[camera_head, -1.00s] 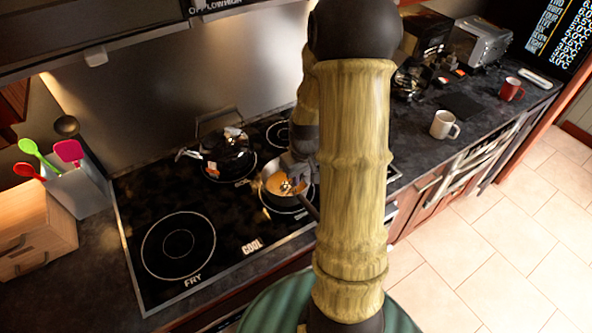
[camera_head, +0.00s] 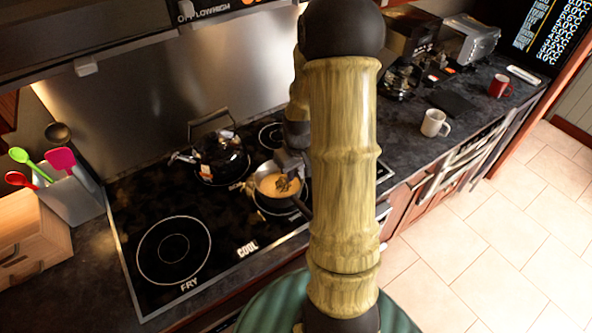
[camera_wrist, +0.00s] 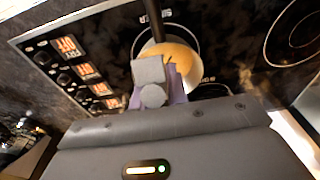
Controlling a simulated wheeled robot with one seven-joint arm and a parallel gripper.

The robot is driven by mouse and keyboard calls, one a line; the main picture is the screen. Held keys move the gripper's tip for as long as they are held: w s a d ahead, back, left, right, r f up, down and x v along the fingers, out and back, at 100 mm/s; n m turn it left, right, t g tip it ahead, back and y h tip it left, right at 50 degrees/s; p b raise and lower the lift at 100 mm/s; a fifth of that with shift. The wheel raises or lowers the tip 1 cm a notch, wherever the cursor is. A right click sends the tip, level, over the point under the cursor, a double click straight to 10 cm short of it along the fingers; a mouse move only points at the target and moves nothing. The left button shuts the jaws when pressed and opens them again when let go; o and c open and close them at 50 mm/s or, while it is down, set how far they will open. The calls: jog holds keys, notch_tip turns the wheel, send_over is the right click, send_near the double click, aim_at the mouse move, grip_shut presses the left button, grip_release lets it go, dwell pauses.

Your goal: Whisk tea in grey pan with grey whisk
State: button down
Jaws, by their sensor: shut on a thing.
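The grey pan (camera_head: 256,192) sits on the front right burner of the black cooktop with orange-brown tea (camera_head: 269,185) in it. Its dark handle points toward the front right. My gripper (camera_head: 291,163) is over the right side of the pan, shut on the grey whisk (camera_head: 286,185), whose lower end is in the tea. In the wrist view the tea (camera_wrist: 182,52) lies just past my gripper (camera_wrist: 158,92), and a grey block-like end between the fingers hides part of the pan. My forearm covers the middle of the head view.
A black kettle (camera_head: 220,158) stands on the burner behind and left of the pan. The front left burner (camera_head: 173,252) is bare. A utensil holder (camera_head: 72,198) stands at left. A white mug (camera_head: 433,123) and a red mug (camera_head: 500,87) stand on the right counter.

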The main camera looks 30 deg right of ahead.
jog(key=shift+s+r+p, duration=0.65)
jog(key=shift+r+p, duration=0.4)
jog(key=shift+r, duration=0.25)
jog(key=shift+s+r+p, duration=0.7)
jog(key=shift+r+p, duration=0.3)
jog(key=shift+r, duration=0.35)
jog(key=shift+s+r+p, duration=0.65)
jog(key=shift+r+p, duration=0.4)
jog(key=shift+r, duration=0.25)
jog(key=shift+s+r, duration=0.15)
jog(key=shift+s, duration=0.15)
jog(key=shift+r, duration=0.15)
notch_tip(320, 180, up, 4)
jog(key=p, duration=0.3)
jog(key=shift+p, duration=0.4)
